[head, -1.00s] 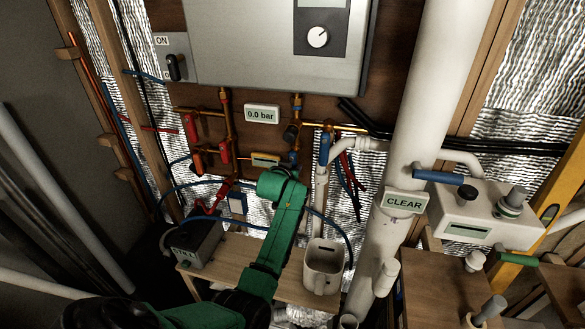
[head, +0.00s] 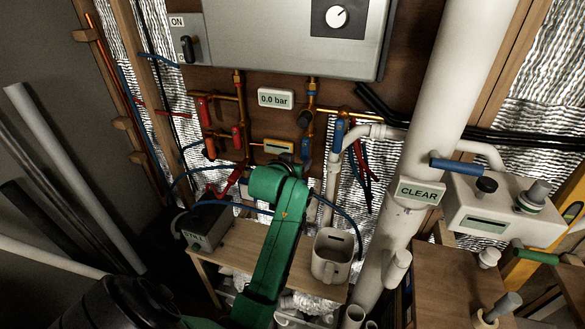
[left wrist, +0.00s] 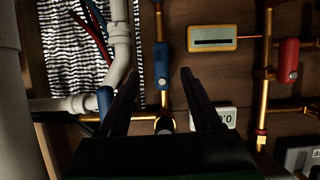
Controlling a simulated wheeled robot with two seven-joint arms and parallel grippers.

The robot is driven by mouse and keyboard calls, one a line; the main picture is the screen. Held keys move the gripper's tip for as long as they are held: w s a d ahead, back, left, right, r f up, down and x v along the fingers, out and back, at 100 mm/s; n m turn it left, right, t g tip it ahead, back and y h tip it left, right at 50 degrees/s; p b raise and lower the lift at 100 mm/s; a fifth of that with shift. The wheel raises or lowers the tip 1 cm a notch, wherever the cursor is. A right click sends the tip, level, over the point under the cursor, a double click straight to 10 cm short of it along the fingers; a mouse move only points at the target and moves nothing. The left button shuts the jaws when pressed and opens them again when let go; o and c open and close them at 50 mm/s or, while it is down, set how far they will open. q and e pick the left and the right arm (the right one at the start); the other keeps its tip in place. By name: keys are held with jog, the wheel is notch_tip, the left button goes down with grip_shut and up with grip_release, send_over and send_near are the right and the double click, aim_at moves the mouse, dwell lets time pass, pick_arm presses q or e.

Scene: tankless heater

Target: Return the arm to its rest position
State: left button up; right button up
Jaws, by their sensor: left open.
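My left arm is green and rises from the bottom of the head view to a wrist in front of the lower pipework. My left gripper is mostly hidden behind that wrist in the head view. In the left wrist view, my left gripper (left wrist: 160,74) shows two dark fingers spread apart with nothing between them. Beyond them are a copper pipe with a blue valve handle (left wrist: 161,66), a yellow-framed meter (left wrist: 212,39) and a red handle (left wrist: 288,60). My right gripper is not in view.
The grey heater box (head: 285,35) hangs above, with the 0.0 bar display (head: 276,99) below it. A low wooden table (head: 245,245) holds a grey box (head: 207,228) and a beige jug (head: 331,257). A thick white pipe (head: 440,110) with a CLEAR sign (head: 418,192) stands to the right.

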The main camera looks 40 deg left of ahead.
pick_arm(q)
jog(key=v, duration=0.4)
jog(key=shift+s, duration=0.1)
